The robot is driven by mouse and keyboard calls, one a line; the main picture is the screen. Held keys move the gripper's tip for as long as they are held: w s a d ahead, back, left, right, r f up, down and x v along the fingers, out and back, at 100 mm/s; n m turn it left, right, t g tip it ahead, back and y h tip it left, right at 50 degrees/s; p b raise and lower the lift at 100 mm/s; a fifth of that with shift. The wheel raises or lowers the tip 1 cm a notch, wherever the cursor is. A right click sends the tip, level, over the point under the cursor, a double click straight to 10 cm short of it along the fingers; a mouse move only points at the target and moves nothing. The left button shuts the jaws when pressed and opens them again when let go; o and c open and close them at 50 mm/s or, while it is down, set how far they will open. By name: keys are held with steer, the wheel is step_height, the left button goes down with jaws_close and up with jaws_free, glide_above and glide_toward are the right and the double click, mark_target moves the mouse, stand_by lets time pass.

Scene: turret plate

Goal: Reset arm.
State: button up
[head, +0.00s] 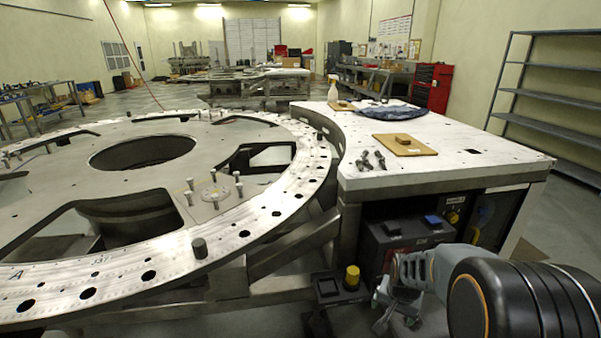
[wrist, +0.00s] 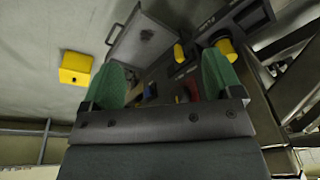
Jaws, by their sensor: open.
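My gripper (wrist: 163,80) shows in the wrist view with its two green fingers spread apart. Nothing is held between them; the gap shows only things farther off. In the head view my arm folds in at the lower right, low in front of the workbench (head: 470,176) and below its top. The gripper's fingers cannot be made out clearly there. The large round turret plate (head: 235,233) fills the left of the head view, apart from my arm.
Several bolts (head: 372,161), a cardboard sheet (head: 405,145), a dark cloth (head: 385,111) and a spray bottle (head: 332,89) are on the workbench. A yellow-topped item (head: 352,277) is near my arm. Empty shelves (head: 550,90) stand at right.

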steer(key=s+a+r+n+p, duration=0.2)
steer(key=s+r+p, duration=0.2)
steer(key=r, duration=0.4)
steer(key=s+a+r+n+t+p, duration=0.1)
steer(key=s+a+r+n+p, duration=0.1)
steer(key=r, duration=0.7)
steer(key=s+a+r+n+p, duration=0.2)
steer(key=s+r+p, duration=0.3)
steer(key=r, duration=0.4)
steer(key=shift+s+a+r+p, duration=0.2)
steer(key=shift+s+a+p, duration=0.25)
steer(key=shift+a, duration=0.25)
steer(key=shift+s+a+r, duration=0.1)
steer(key=shift+s+r, duration=0.1)
steer(key=shift+s, duration=0.1)
steer(key=shift+c, duration=0.2)
